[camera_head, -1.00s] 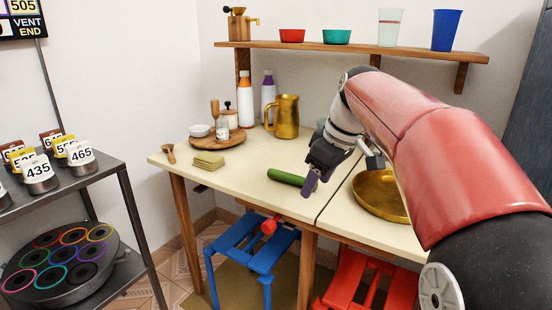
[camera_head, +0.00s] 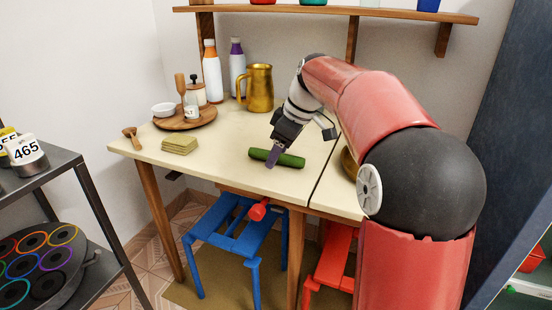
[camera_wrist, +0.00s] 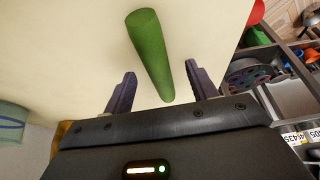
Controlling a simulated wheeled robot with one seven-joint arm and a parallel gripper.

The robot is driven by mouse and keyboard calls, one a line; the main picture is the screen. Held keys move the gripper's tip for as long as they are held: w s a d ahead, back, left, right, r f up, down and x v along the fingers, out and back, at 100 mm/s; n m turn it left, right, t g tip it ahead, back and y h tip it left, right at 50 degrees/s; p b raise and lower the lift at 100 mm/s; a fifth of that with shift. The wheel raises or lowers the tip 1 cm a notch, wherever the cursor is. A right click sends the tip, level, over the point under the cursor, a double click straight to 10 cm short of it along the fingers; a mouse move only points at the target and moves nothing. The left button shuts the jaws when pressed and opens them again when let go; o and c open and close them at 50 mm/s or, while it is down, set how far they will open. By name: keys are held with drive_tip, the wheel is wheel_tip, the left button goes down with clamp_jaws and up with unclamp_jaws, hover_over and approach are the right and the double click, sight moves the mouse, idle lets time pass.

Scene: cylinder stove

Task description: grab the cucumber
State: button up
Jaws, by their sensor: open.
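The green cucumber (camera_head: 290,160) lies on the cream table (camera_head: 225,172) near its front edge, left of the seam between the table tops. My gripper (camera_head: 273,158) is above it, pointing down, with one purple finger overlapping the cucumber in the head view. In the wrist view the cucumber (camera_wrist: 150,55) runs lengthwise away from the gap between my two open fingers (camera_wrist: 156,92). Its near end shows between the fingertips, and nothing is gripped. The exact height of the fingers above the cucumber cannot be told.
A gold pitcher (camera_head: 260,88), two bottles (camera_head: 212,75) and a round wooden tray (camera_head: 205,122) stand at the back. Yellow-green sponges (camera_head: 180,145) lie left. A gold pan (camera_head: 348,163) is partly hidden behind my arm. A blue stool (camera_head: 232,242) stands below.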

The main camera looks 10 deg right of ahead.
drive_tip(key=shift+f, duration=0.15)
drive_tip(key=c, duration=1.1)
